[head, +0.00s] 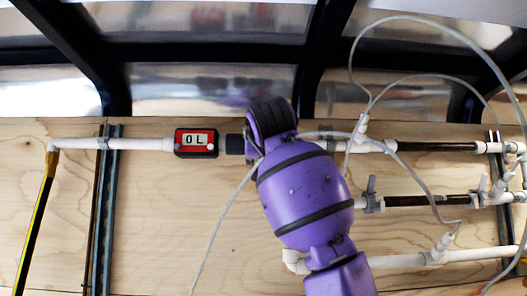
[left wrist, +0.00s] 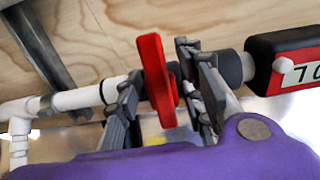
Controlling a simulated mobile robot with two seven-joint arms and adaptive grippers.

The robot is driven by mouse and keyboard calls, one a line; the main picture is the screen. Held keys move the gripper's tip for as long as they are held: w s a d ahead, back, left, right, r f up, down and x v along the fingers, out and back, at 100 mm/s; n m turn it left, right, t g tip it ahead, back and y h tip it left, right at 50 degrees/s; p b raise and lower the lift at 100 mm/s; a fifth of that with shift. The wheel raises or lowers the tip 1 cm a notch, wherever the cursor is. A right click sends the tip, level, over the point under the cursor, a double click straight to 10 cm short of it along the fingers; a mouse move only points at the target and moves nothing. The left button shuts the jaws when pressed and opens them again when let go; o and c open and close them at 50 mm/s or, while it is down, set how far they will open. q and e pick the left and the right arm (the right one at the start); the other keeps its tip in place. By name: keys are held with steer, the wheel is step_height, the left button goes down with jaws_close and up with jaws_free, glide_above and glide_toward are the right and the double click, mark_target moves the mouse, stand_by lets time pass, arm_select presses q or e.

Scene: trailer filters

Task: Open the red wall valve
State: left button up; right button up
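The red wall valve's handle (left wrist: 157,80) shows in the left wrist view as an upright red lever on the pipe. My left gripper (left wrist: 168,88) is open around it, one finger on each side. The right finger is close to the handle; a small gap shows at the left finger. I cannot tell if either touches. In the head view my purple left arm hides the valve and the fingers. My right gripper is in neither view.
A red meter reading "0 L" (head: 196,143) sits on the white pipe (head: 135,144) just left of my arm. White pipes with grey valves (head: 371,190) and loose pale tubes (head: 424,83) run at the right. A plywood wall (head: 150,230) is behind.

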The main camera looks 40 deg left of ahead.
arm_select(q)
jaws_close()
steer(key=shift+w, duration=0.1)
stand_by(0.4)
